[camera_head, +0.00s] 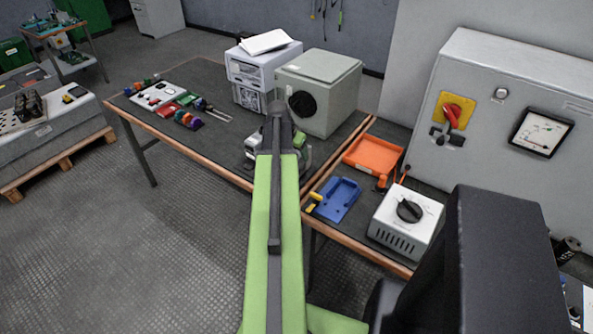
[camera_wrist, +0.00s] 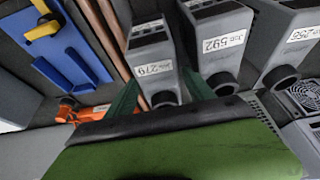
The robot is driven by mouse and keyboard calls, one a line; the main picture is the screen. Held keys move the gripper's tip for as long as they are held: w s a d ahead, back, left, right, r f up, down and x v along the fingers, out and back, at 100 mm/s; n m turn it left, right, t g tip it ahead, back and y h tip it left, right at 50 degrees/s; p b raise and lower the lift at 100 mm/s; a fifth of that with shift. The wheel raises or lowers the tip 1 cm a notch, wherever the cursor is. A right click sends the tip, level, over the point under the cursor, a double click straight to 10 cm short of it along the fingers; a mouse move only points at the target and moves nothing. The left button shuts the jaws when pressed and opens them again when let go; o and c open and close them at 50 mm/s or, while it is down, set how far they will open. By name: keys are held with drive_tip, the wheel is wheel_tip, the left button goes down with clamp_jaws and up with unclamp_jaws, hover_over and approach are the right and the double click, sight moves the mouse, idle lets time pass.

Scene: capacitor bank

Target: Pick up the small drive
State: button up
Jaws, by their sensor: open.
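Several grey box-shaped units, likely drives, lie on the bench in the wrist view. They carry white labels that seem to read Job 279 (camera_wrist: 149,58), Job 592 (camera_wrist: 222,62) and Job 256 (camera_wrist: 290,45). The Job 279 unit looks the smallest, but I cannot tell for sure which is the small drive. My gripper (camera_wrist: 160,82) is open, its green fingers on either side of the lower end of the Job 279 unit. I see no clear contact. In the head view my arm covers most of these units; a pale part (camera_head: 252,143) shows left of it.
A blue tray (camera_head: 339,199), an orange tray (camera_head: 373,156) and a white dial box (camera_head: 405,220) stand on the right bench. A grey-green case (camera_head: 322,90) and a white device (camera_head: 262,70) stand behind my arm. Coloured small parts (camera_head: 188,119) lie on the left bench.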

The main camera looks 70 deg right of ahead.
sight(303, 167)
drive_tip(key=b+x, duration=0.4)
drive_tip(key=x, duration=0.1)
drive_tip(key=shift+d+f+b, duration=0.15)
drive_tip(key=shift+f+b, duration=0.05)
drive_tip(key=shift+b, duration=0.2)
drive_tip(key=shift+r, duration=0.2)
clamp_jaws()
